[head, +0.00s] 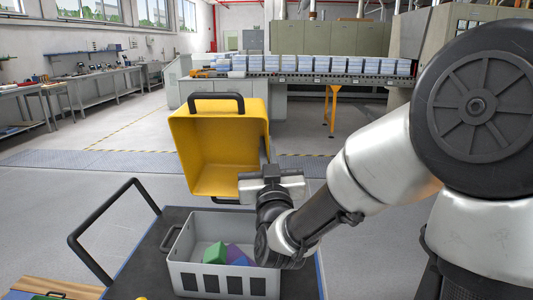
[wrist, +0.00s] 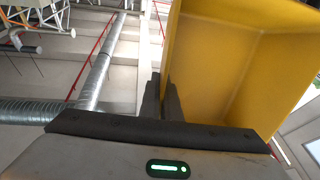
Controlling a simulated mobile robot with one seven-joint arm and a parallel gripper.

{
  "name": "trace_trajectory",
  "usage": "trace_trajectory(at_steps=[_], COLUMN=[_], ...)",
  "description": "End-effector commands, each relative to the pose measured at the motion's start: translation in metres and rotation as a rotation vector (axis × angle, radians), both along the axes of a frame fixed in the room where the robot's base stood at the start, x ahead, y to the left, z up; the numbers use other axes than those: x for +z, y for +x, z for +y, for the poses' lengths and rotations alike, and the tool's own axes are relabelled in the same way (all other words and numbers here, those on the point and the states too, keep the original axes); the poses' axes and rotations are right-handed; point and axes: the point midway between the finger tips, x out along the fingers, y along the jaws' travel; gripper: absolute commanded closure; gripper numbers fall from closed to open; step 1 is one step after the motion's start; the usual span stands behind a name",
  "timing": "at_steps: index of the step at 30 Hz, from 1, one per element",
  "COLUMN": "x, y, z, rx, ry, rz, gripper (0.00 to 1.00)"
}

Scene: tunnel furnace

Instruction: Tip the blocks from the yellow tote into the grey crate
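The yellow tote (head: 218,150) is tipped on its side in the air above and behind the grey crate, its open mouth facing the head camera. No blocks show inside it. My gripper (head: 265,155) is shut on the tote at its right side; the exact grip is partly hidden. The wrist view shows the tote (wrist: 235,70) at the right beside the dark fingers (wrist: 162,105). The grey crate (head: 225,282) stands upright below. In it lie a green block (head: 215,253), a purple block (head: 236,254) and a partly hidden blue block (head: 248,258).
The crate stands on a dark cart (head: 140,270) with a black push handle (head: 100,215) at the left. A small yellow thing (head: 141,298) shows at the bottom edge. A wooden board (head: 55,288) is at lower left. A conveyor (head: 310,75) runs behind; the floor between is clear.

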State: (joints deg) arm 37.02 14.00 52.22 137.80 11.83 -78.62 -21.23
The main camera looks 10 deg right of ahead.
Motion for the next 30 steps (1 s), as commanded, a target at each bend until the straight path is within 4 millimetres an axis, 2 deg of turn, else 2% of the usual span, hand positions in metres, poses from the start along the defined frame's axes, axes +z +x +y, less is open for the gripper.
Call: trace_trajectory(at_steps=[18, 30], x=[0.005, 0.006], y=[-0.027, -0.033], z=[0.006, 0.006], rx=[0.002, 0.000], ry=[-0.040, -0.047], rz=[-0.209, -0.247], gripper=[1.00, 1.00])
